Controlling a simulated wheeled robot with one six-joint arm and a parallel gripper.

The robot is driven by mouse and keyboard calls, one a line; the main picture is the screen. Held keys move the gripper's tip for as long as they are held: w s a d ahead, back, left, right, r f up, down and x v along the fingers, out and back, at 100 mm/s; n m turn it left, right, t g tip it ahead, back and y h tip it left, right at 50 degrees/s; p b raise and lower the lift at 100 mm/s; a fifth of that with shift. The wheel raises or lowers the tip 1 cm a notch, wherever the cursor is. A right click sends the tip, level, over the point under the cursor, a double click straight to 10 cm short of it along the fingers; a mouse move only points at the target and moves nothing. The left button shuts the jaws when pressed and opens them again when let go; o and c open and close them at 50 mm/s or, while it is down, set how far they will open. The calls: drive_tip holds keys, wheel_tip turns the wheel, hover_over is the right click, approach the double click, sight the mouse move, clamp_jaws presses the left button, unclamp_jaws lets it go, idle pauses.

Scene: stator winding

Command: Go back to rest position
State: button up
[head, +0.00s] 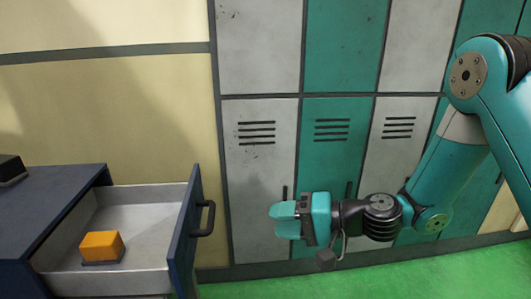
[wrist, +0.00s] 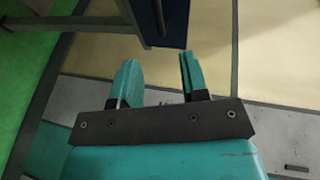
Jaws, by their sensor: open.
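My gripper (head: 284,219) is in the middle of the head view, in front of the teal and grey lockers and to the right of an open drawer. In the wrist view its two teal fingers (wrist: 160,82) stand apart with nothing between them. My arm reaches in from the right side of the head view. The gripper is apart from the drawer's front and touches nothing that I can see.
The open drawer (head: 150,195) of a dark blue cabinet (head: 45,200) juts out at the left, with an orange block (head: 102,246) inside. Lockers (head: 260,160) line the wall behind. Green floor (head: 400,280) is clear below the arm.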

drive_tip(key=s+r+n+g+h+p, duration=0.1)
drive_tip(key=s+r+n+g+h, duration=0.5)
drive_tip(key=s, duration=0.5)
drive_tip(key=s+d+r+n+t+h, duration=0.1)
drive_tip(key=s+d+r+h, duration=0.1)
drive_tip(key=s+d, duration=0.2)
drive_tip(key=s+d+r+n+h+p, duration=0.1)
drive_tip(key=s+d+r+h, duration=0.1)
drive_tip(key=s+d, duration=0.3)
drive_tip(key=shift+s+d+r+n+t+h, duration=0.2)
drive_tip(key=shift+d+r+n+t+h, duration=0.15)
drive_tip(key=shift+r, duration=0.35)
